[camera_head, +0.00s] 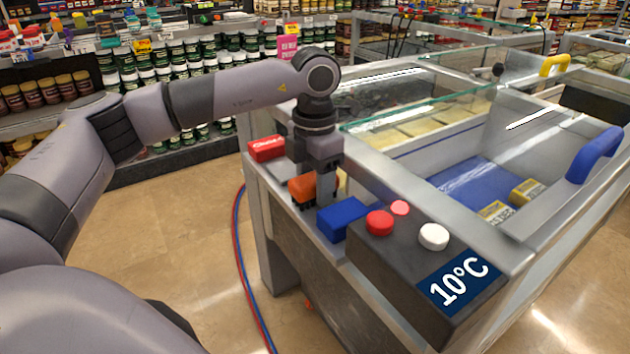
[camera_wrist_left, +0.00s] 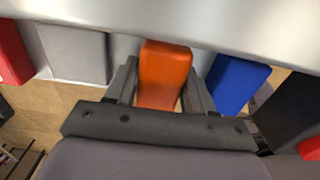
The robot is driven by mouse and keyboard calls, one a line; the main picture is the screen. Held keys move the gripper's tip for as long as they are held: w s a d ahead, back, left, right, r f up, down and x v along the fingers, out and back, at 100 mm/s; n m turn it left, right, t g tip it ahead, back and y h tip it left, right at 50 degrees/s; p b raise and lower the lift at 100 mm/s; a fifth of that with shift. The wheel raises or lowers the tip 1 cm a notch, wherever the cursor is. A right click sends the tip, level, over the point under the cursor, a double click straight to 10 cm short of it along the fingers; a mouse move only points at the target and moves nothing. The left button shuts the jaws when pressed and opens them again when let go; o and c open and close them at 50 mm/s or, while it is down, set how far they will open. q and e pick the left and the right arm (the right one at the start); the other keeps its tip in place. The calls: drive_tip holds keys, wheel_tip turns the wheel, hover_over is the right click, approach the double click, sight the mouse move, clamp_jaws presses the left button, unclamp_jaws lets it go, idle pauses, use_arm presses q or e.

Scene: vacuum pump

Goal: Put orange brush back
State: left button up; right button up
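The orange brush (camera_head: 301,188) is an orange block with a dark underside, at the left edge of the metal machine, between a red block (camera_head: 266,148) and a blue block (camera_head: 341,217). My left gripper (camera_head: 318,185) points down at it and hides part of it. In the left wrist view the orange brush (camera_wrist_left: 164,75) lies between the two fingers of my left gripper (camera_wrist_left: 162,88), which press close on both its sides. The blue block (camera_wrist_left: 236,84) is to its right and the red block (camera_wrist_left: 12,52) at the far left. My right gripper is out of view.
A dark control box (camera_head: 425,265) with red and white buttons and a "10°C" label stands right of the blue block. Glass panels (camera_head: 420,110) and a blue handle (camera_head: 594,155) top the machine. Red and blue hoses (camera_head: 243,265) hang at its left. Shelves stand behind; the left floor is clear.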

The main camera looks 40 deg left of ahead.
use_arm(q)
drive_tip(key=shift+o, duration=1.4)
drive_tip(key=shift+r, duration=0.2)
wheel_tip(320, 180, up, 12)
drive_tip(key=shift+p, duration=0.3)
drive_tip(key=shift+f, duration=0.1)
